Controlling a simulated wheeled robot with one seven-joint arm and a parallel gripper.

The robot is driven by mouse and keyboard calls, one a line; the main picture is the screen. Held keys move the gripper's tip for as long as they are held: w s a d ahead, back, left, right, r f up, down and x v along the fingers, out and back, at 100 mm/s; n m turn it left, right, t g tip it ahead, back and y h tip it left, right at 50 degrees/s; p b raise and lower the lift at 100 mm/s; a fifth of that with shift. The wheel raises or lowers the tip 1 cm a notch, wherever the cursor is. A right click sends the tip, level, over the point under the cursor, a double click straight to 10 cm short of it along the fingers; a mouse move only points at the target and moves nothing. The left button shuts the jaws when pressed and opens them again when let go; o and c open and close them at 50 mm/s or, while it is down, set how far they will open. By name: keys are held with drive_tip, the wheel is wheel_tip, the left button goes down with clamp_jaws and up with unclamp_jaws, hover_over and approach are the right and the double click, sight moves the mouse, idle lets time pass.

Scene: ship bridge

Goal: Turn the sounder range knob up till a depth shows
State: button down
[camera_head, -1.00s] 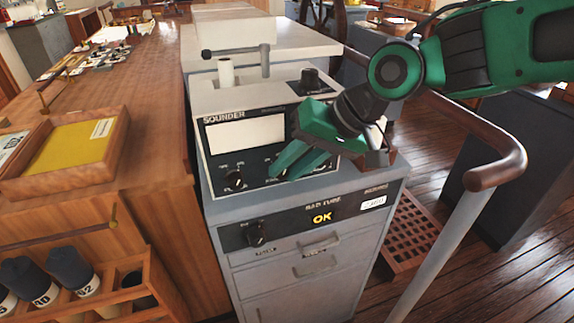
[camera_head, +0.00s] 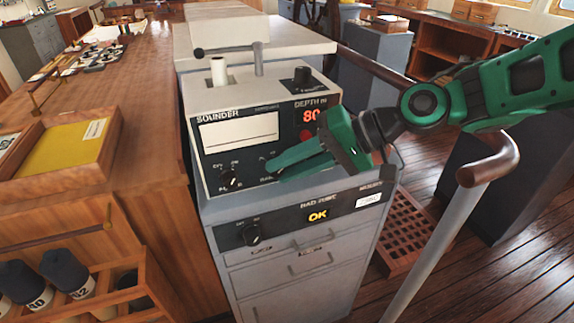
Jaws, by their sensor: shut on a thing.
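The sounder (camera_head: 193,130) is a pale box with a blank white screen (camera_head: 240,132) on a grey cabinet. Its depth window (camera_head: 309,116) shows red digits reading 80, with my gripper close by its right side. A black knob (camera_head: 229,178) with a white pointer is clear at the lower left of the panel. My green gripper (camera_head: 272,167) reaches in from the right, its fingertips shut at the lower middle of the panel. The fingers mostly hide the sounder range knob there, so its pointer cannot be read.
A lower panel (camera_head: 284,223) has another black knob (camera_head: 251,234) and an amber OK. Another knob (camera_head: 302,75) sits on the sounder's top. A wooden desk (camera_head: 150,130) stands left. A handrail (camera_head: 478,172) stands close at the right, near my arm.

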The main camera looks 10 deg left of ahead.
drive_tip(key=shift+d+f, duration=0.1)
drive_tip(key=c, duration=1.5)
unclamp_jaws()
drive_tip(key=v, duration=1)
drive_tip(key=shift+w+d, duration=0.1)
drive_tip(key=shift+d, duration=0.2)
